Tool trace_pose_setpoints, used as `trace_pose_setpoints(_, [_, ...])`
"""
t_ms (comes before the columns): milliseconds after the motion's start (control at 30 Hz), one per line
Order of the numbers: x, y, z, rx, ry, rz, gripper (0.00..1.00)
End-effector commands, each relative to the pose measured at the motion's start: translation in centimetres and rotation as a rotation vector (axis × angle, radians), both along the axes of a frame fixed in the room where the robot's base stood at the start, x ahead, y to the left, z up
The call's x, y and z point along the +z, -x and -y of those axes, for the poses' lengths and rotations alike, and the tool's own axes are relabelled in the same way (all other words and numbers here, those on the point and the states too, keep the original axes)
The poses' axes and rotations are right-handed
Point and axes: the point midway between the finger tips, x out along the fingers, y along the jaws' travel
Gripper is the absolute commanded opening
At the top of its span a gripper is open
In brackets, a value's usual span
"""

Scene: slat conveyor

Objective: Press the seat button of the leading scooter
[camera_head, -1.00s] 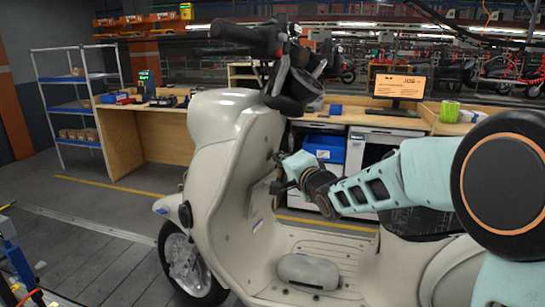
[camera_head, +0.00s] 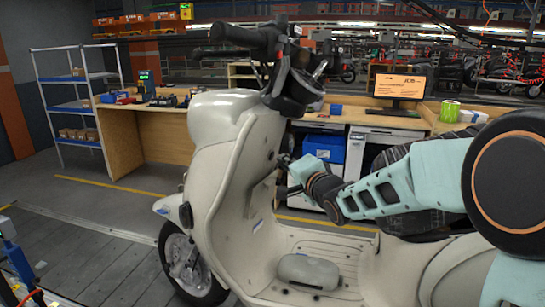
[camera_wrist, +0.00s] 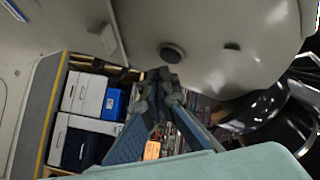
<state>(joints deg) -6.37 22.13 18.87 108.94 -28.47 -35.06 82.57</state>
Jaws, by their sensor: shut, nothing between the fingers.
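The cream scooter (camera_head: 222,180) stands in front of me in the head view, with its handlebar at the top and its seat partly behind my arm. My gripper (camera_head: 282,176) is at the inner face of its leg shield, below the handlebar. In the wrist view, my gripper (camera_wrist: 160,76) is shut and empty. Its tips lie just below a round dark button-like part (camera_wrist: 173,53) on the cream panel. A smaller dark oval mark (camera_wrist: 232,46) lies to its right. I cannot tell whether the tips touch the panel. No label shows which part is the seat button.
A wooden workbench (camera_head: 155,135) stands behind the scooter, with a monitor (camera_head: 399,84) and a blue bin (camera_head: 324,148). A shelf rack (camera_head: 78,105) is at the left. The handlebar (camera_head: 250,36) overhangs my gripper's area. Floor at the left is mostly clear.

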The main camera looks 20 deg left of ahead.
Motion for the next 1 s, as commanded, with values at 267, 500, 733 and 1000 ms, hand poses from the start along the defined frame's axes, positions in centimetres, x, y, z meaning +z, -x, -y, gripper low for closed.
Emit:
trace_pose_setpoints(267, [-0.1, 0.0, 0.8, -0.003, 0.001, -0.001, 0.0])
trace_pose_setpoints(500, [-0.5, 0.3, 3.1, -0.004, 0.001, 0.0, 0.0])
trace_pose_setpoints(733, [-0.9, 0.5, 4.8, -0.001, 0.0, -0.001, 0.0])
trace_pose_setpoints(1000, [-1.0, 0.6, 4.9, -0.001, 0.0, 0.0, 0.0])
